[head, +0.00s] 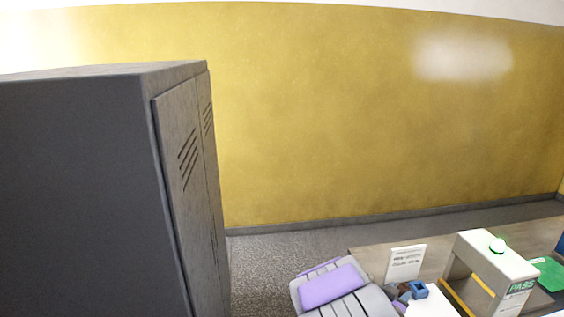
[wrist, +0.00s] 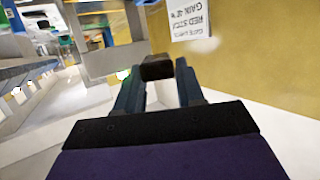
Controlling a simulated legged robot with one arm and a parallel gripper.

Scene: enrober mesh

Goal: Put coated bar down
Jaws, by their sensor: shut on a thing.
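My gripper (wrist: 157,82) shows in the wrist view, its two slate-blue fingers reaching away from a dark band and purple body. The fingers are shut on a dark brown coated bar (wrist: 157,68), whose near end shows between the fingertips. The bar's far end is hidden. A pale surface lies below and beyond the fingers; I cannot tell whether the bar touches it. In the head view the bar cannot be clearly made out.
In the head view a dark grey locker (head: 85,190) fills the left. A brown table (head: 440,255) at lower right carries a white PASS arch (head: 498,255), a printed card (head: 404,263) and a small blue item (head: 419,290). The card also shows in the wrist view (wrist: 191,20).

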